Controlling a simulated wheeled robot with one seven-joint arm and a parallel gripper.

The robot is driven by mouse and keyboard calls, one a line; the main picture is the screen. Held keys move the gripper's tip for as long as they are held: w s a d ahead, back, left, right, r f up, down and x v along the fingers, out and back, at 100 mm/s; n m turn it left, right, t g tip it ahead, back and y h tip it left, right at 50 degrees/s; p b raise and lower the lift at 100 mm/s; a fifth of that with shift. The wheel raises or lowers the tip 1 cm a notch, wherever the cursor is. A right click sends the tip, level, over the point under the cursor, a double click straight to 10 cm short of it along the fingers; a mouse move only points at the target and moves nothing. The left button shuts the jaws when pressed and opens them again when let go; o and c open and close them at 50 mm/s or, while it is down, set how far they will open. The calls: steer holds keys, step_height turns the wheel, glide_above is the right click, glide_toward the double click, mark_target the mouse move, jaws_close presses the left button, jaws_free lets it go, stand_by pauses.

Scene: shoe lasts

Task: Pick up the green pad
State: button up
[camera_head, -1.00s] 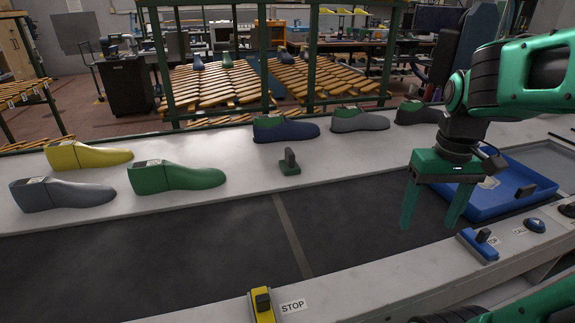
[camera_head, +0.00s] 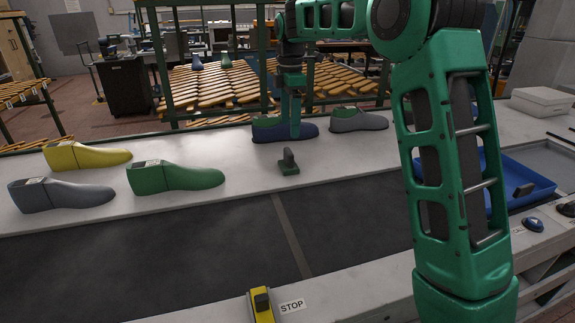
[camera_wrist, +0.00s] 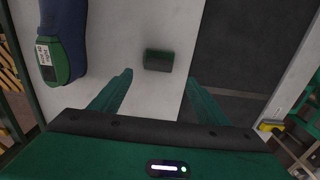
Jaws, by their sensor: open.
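The green pad (camera_head: 289,168) is a small block with a green base and an upright dark grey grip. It stands on the pale strip behind the dark belt, just in front of the blue shoe last. In the wrist view the green pad (camera_wrist: 158,61) lies ahead of and between the two fingertips, with a gap to each. My gripper (camera_head: 294,134) is open and empty, above the pale strip in front of the blue last. Its two green fingers also show in the wrist view (camera_wrist: 159,78).
A blue shoe last (camera_head: 284,131) and a grey one (camera_head: 358,120) stand behind the pad. Green (camera_head: 178,178), yellow (camera_head: 88,155) and grey lasts (camera_head: 62,194) stand at left. A blue tray (camera_head: 525,182) is at right. The dark belt (camera_head: 190,250) is clear.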

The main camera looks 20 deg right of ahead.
mark_target(289, 150)
step_height(289, 150, down, 11)
steer(key=shift+w+a+r, duration=0.1)
steer(key=shift+w+r, duration=0.05)
steer(key=c, duration=1.2)
